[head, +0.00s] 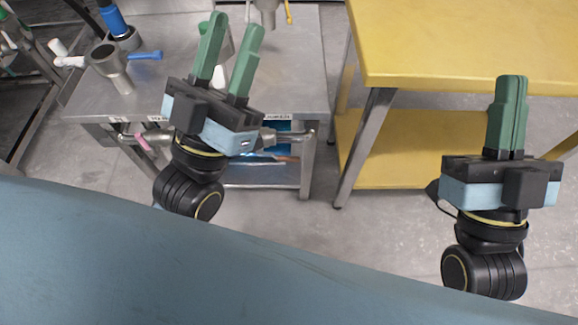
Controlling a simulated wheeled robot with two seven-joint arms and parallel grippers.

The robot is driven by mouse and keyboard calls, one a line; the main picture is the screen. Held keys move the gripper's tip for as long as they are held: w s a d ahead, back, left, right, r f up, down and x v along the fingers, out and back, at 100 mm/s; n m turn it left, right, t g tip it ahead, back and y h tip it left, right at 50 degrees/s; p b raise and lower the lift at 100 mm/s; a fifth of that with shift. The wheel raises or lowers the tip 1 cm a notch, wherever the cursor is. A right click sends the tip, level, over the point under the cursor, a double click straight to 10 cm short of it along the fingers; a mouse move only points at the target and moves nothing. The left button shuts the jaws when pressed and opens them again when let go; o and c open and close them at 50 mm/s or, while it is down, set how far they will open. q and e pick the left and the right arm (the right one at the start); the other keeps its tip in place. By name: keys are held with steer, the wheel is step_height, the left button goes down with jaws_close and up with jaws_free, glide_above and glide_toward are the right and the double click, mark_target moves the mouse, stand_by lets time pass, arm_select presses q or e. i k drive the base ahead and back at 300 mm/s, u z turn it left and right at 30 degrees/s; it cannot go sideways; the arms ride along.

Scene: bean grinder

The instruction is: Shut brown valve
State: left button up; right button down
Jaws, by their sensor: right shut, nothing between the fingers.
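I cannot make out a brown valve handle in the head view. A grey metal bench (285,80) at the upper left carries metal pipe fittings and coloured handles, among them a blue lever (146,55) and a yellow handle (288,12). My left gripper (235,22) is in front of this bench and hides part of its top. Its two green fingers are apart, with nothing seen held between them. My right gripper (510,80) is at the right, in front of the yellow table. Its green fingers are together and hold nothing.
The yellow table (450,45) with a lower shelf stands at the right, with a narrow gap between it and the bench. A pink handle (144,143) sticks out below the bench's front edge. Grey floor (300,225) shows in front.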

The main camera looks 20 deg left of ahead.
mark_target(284, 158)
steer(key=k, duration=1.2)
steer(key=u, duration=0.65)
steer(key=i, duration=1.25)
steer(key=z, duration=0.2)
